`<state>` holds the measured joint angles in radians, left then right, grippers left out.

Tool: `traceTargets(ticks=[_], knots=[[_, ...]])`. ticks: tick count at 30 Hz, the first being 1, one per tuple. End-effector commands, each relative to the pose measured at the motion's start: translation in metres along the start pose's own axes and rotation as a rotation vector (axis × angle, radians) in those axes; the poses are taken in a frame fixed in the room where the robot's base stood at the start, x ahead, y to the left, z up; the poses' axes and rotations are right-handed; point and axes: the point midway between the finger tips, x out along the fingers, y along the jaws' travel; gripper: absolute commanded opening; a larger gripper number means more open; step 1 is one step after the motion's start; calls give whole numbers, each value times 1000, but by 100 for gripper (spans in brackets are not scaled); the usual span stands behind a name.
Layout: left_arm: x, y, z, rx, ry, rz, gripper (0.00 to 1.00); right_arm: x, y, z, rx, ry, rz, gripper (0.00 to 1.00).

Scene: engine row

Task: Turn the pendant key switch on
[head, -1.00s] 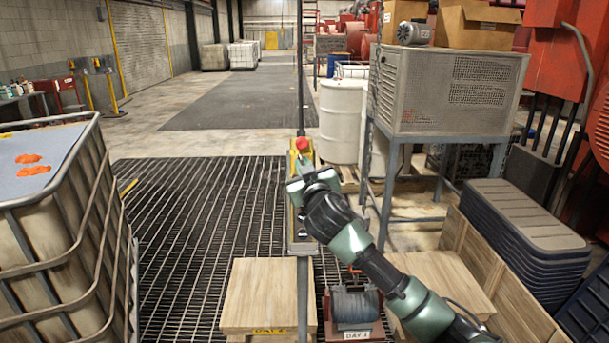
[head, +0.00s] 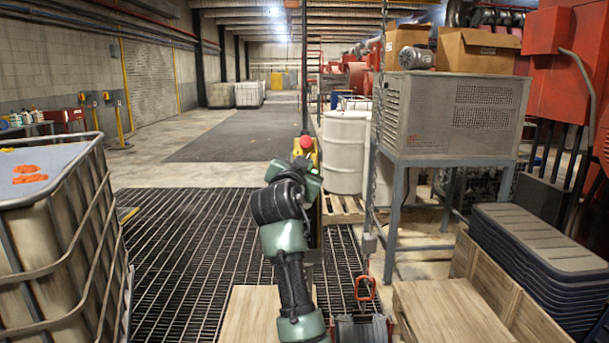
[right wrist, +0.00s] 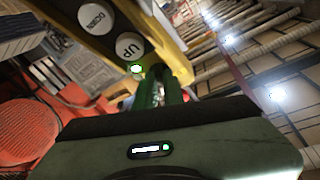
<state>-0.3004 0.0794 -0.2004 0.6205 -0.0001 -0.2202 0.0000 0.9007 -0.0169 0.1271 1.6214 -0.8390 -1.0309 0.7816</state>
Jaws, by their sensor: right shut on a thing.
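The yellow pendant (head: 314,153) hangs upright ahead of me, with a red button (head: 306,142) on its top end. My right gripper (head: 312,184) is at the pendant's face, below the red button, and its arm covers much of the pendant. In the right wrist view the yellow pendant body (right wrist: 95,38) shows white DOWN (right wrist: 96,16) and UP (right wrist: 130,45) buttons and a small lit green lamp (right wrist: 136,69). There the right gripper's fingers (right wrist: 160,85) are shut at the pendant face beside the lamp. The key between them is hidden. My left gripper is out of view.
A caged tank (head: 60,240) stands at the left. A grey machine on a stand (head: 450,110), a white drum (head: 345,150) and stacked dark lids (head: 540,240) stand at the right. A wooden box (head: 450,310) is low at the front. Open grating (head: 190,240) lies between.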

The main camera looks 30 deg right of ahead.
Motion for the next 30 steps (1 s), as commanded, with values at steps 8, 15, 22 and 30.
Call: traceTargets(ticks=[8,15,22,30], knots=[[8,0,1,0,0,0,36,0,-1,0,61,-1,33,0],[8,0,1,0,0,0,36,0,-1,-1,69,1,38,0],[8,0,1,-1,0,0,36,0,-1,-2,69,2,37,14],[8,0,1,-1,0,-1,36,0,-1,-1,68,2,37,31]])
